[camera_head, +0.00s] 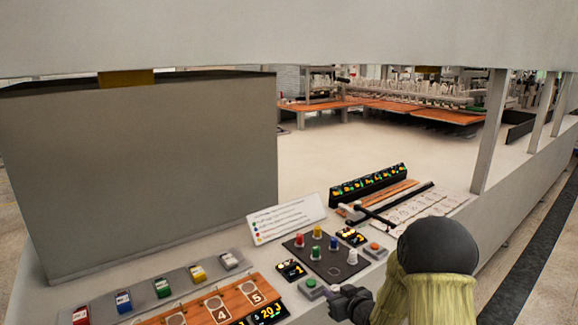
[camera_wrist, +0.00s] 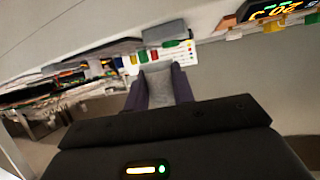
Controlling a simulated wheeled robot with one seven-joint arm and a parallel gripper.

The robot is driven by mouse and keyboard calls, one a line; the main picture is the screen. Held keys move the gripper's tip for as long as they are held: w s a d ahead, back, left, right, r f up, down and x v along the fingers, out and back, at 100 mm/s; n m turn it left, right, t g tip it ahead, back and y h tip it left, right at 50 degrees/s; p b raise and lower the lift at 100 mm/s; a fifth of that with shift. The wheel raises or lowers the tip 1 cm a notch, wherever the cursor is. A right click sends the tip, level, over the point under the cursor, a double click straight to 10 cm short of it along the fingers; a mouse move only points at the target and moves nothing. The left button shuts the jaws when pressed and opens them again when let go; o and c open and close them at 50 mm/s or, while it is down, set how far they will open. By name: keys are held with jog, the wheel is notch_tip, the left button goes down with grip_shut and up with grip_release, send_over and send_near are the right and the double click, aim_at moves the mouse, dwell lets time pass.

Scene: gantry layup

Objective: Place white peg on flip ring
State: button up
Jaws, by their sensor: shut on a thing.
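My gripper (camera_head: 340,299) is at the lower middle of the head view, beside the control panel. In the wrist view its two dark fingers (camera_wrist: 160,84) are shut on a pale grey thing (camera_wrist: 158,86); I cannot tell whether it is a peg. A white peg (camera_head: 352,257) stands upright at the right of a black plate (camera_head: 325,265), with red, yellow, green and blue pegs near it. Pale round rings (camera_head: 214,303) sit on a numbered orange board (camera_head: 262,286) left of my gripper; I cannot tell which is the flip ring.
A lettered sign (camera_head: 286,218) stands behind the black plate. A large grey box (camera_head: 150,170) rises at the left. Coloured blocks, among them a green one (camera_head: 162,288), line the left front. A dark display row (camera_head: 367,182) lies behind the pegs. A post (camera_head: 491,130) stands at the right.

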jog(key=s+d+f+m+h+p, duration=0.1)
jog(key=s+f+m+h, duration=0.1)
jog(key=s+f, duration=0.3)
jog(key=s+d+f+m+t+h+p, duration=0.1)
jog(key=s+f+m+h, duration=0.1)
jog(key=f, duration=0.6)
jog(key=s+h, duration=0.1)
jog(key=s, duration=0.1)
jog(key=shift+s+d+f+m, duration=0.25)
jog(key=shift+s+f+m, duration=0.05)
jog(key=shift+s+f, duration=0.1)
jog(key=s+f, duration=0.4)
jog(key=f, duration=0.1)
jog(key=shift+s+f, duration=0.15)
jog(key=shift+f, duration=0.1)
